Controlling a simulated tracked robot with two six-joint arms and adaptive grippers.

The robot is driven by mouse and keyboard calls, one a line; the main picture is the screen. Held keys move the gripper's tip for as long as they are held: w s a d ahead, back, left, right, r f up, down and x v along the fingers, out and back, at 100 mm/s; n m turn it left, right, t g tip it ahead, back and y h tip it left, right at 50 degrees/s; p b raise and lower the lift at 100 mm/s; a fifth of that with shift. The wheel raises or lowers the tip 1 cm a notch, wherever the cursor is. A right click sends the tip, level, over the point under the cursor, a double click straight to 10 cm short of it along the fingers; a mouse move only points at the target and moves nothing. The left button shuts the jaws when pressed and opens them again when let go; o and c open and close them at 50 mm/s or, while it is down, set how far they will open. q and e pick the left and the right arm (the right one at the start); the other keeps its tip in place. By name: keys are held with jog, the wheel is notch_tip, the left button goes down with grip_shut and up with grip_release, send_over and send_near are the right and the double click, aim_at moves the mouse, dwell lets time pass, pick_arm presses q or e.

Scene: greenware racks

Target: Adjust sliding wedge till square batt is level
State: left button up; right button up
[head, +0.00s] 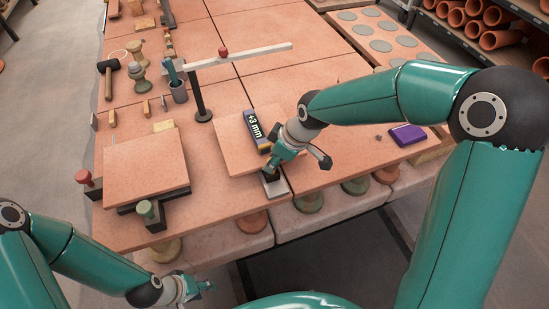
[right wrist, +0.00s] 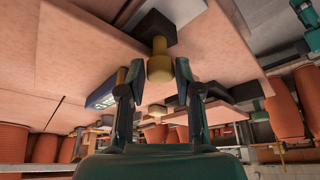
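The square batt (head: 232,152) lies at the middle of the table in the head view. A dark gauge (head: 258,135) on it reads +3 mm. The sliding wedge (head: 273,184), grey-topped with dark sides, shows at the batt's front edge. My right gripper (head: 282,167) is over that edge and hides part of it. In the right wrist view, the gripper (right wrist: 158,74) is open, its fingers either side of a yellow knob (right wrist: 159,69) on a dark block, with gaps visible. My left gripper (head: 204,287) is below the table's front edge, apart from everything; its fingers are too small to judge.
A second batt (head: 145,165) rests on dark supports with red (head: 84,177) and green knobs at left. A post with a long bar (head: 240,56) stands behind the square batt. A purple block (head: 408,134) lies at right. Tools crowd the back left.

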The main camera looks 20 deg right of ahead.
grip_shut()
jog(key=shift+s+f+b, duration=0.1)
jog(key=shift+s+b, duration=0.4)
jog(key=shift+b, duration=0.1)
jog(key=shift+s+r, duration=0.15)
jog(key=shift+r, duration=0.05)
jog(key=o, duration=0.6)
grip_release()
jog(key=v, duration=1.1)
jog(key=shift+s+d+r, duration=0.1)
jog(key=shift+d+r, duration=0.1)
jog(key=shift+r, duration=0.15)
